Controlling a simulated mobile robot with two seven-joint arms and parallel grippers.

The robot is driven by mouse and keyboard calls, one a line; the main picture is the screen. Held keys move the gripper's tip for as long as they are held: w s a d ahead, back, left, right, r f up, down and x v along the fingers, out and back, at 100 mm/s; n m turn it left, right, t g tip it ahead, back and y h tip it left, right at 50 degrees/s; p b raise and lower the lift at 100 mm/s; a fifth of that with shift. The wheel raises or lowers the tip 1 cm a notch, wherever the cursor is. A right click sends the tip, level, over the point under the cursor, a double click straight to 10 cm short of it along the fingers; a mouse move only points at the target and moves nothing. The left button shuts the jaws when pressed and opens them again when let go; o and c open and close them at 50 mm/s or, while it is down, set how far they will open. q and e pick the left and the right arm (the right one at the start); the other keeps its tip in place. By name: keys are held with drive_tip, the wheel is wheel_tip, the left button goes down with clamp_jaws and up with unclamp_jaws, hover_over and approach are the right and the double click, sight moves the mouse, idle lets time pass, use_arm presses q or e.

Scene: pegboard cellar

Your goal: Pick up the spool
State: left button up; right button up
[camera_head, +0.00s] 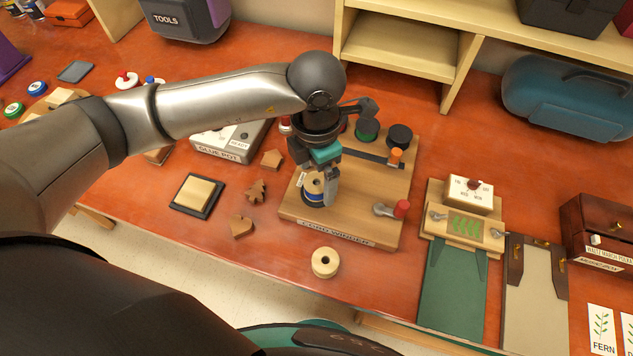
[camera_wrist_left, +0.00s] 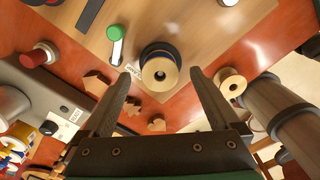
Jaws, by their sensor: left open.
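One spool, with a pale wooden flange and dark blue thread (camera_head: 313,198), stands upright on the wooden cord winder board (camera_head: 380,178). In the left wrist view this spool (camera_wrist_left: 160,73) lies between and just beyond my fingertips. My left gripper (camera_head: 318,187) is open above and around it; contact cannot be told. Its two fingers (camera_wrist_left: 161,80) are spread wide with nothing held. A second, bare wooden spool (camera_head: 325,262) stands on the orange table in front of the board, and also shows in the left wrist view (camera_wrist_left: 230,82). My right gripper is not in view.
A crank with a red knob (camera_head: 401,208) stands at the board's right. Wooden shapes (camera_head: 257,190) and a yellow-topped pad (camera_head: 197,194) lie left of the board. A glue pot box (camera_head: 228,142) is behind them. A leaf-print press (camera_head: 465,224) stands to the right.

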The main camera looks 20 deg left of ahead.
use_arm(q)
wheel_tip(320, 180, down, 2)
drive_tip(key=shift+f, duration=0.2)
drive_tip(key=c, duration=1.4)
drive_tip(key=shift+r, duration=0.15)
